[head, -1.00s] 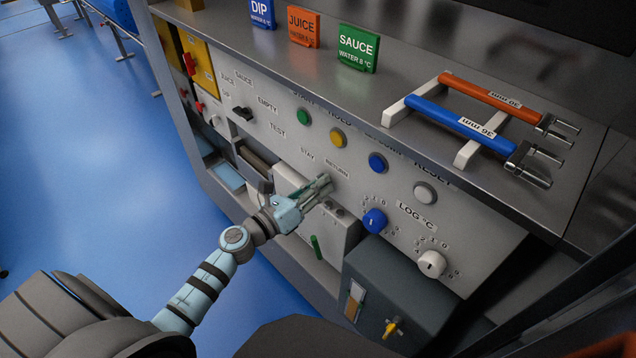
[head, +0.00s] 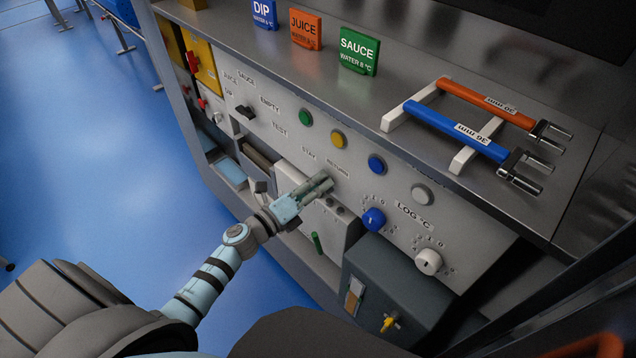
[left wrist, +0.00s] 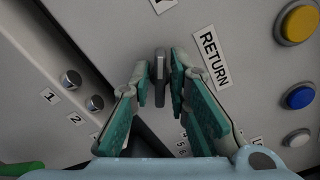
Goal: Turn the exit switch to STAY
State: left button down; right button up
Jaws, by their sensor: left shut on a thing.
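The exit switch (left wrist: 160,68) is a small grey lever on the light grey panel, between the STAY (head: 309,153) and RETURN (head: 338,169) labels. In the left wrist view the RETURN label (left wrist: 211,57) is just right of it, and part of another label shows at the top edge. My left gripper (head: 322,183) is at the panel, hiding the switch in the head view. In the left wrist view its teal fingers (left wrist: 160,82) are shut on the lever, one on each side. The lever's exact setting is hard to tell. My right gripper is not in view.
Green, yellow, blue (head: 376,164) and grey buttons line the panel. A blue knob (head: 373,219) and a white knob (head: 428,261) sit to the lower right. A dark box (head: 400,290) juts out below. Two tub carriers (head: 455,133) lie on the counter above.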

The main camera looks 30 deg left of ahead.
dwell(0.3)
pick_arm(q)
jog(key=c, duration=1.6)
grip_release()
jog(key=v, duration=1.2)
